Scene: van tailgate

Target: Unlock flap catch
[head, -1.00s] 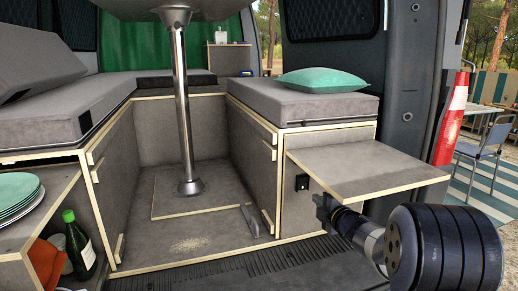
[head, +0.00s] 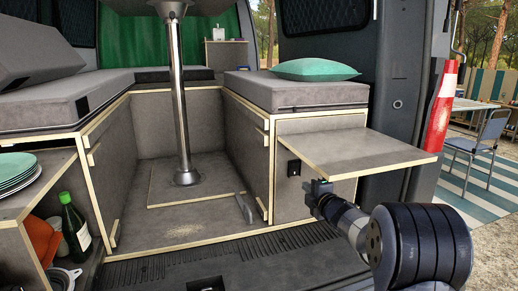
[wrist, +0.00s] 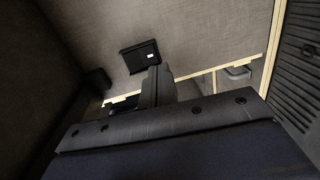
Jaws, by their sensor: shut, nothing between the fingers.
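The flap (head: 372,152) is a grey board with pale wooden edges. It stands out level from the right-hand bench end. The catch (head: 294,168) is a small black block on the grey panel just below the flap's left end. My gripper (head: 318,189) is shut and empty, below and right of the catch in the head view. In the wrist view my fingers (wrist: 158,78) point at the catch, just below it in the picture. I cannot tell whether they touch it.
A dark block (wrist: 96,82) sits left of my fingers in the wrist view. A table post (head: 180,100) stands on the van floor. A green bottle (head: 74,226) and plates (head: 17,172) are at the left. A red-and-white cone (head: 441,110) stands beyond the flap.

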